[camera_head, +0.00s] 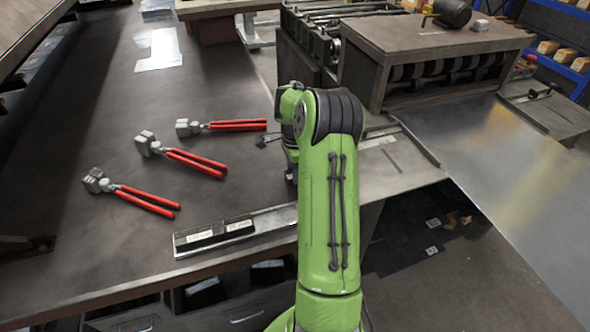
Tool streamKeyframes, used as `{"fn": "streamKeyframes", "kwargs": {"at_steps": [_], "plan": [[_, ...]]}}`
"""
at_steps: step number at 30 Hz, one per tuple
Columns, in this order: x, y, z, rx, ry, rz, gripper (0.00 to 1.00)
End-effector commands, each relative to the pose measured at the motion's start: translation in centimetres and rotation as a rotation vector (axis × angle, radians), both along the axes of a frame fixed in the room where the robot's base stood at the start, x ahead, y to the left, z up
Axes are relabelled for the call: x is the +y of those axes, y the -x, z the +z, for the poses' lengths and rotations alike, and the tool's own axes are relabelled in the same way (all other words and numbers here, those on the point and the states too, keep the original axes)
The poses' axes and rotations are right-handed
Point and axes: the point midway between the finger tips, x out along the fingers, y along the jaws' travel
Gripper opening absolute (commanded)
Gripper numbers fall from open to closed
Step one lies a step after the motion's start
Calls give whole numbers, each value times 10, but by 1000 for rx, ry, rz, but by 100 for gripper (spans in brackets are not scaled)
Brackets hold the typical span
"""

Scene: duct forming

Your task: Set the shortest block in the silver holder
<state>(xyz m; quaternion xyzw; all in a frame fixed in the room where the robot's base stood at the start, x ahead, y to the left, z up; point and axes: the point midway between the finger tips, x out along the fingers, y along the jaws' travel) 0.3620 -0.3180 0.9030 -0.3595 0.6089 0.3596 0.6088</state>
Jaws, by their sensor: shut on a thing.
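The silver holder (272,221) is a long, shallow metal tray lying near the front edge of the dark workbench. Two black blocks with white labels, a left one (196,239) and a right one (238,227), lie end to end at its left end. The rest of the visible tray is bare, and its right end passes behind my green arm. My gripper (291,174) is mostly hidden behind the arm, above the bench beyond the holder. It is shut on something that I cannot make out. I cannot compare block lengths from here.
Three red-handled pliers, at the back (222,126), middle (180,154) and front (128,193), lie on the bench left of my arm. A roller machine (435,55) stands at the back right. A large metal sheet (520,175) lies at the right.

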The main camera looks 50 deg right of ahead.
Motion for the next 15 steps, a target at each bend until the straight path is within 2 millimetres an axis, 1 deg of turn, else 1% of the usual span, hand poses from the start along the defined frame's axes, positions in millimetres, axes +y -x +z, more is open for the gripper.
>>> {"fn": "streamKeyframes", "kwargs": {"at_steps": [11, 13, 15], "plan": [[0, 0, 1, -1, 0, 0, 0], [0, 0, 5, -1, 0, 0, 0], [0, 0, 13, -2, 1, 0, 0]]}}
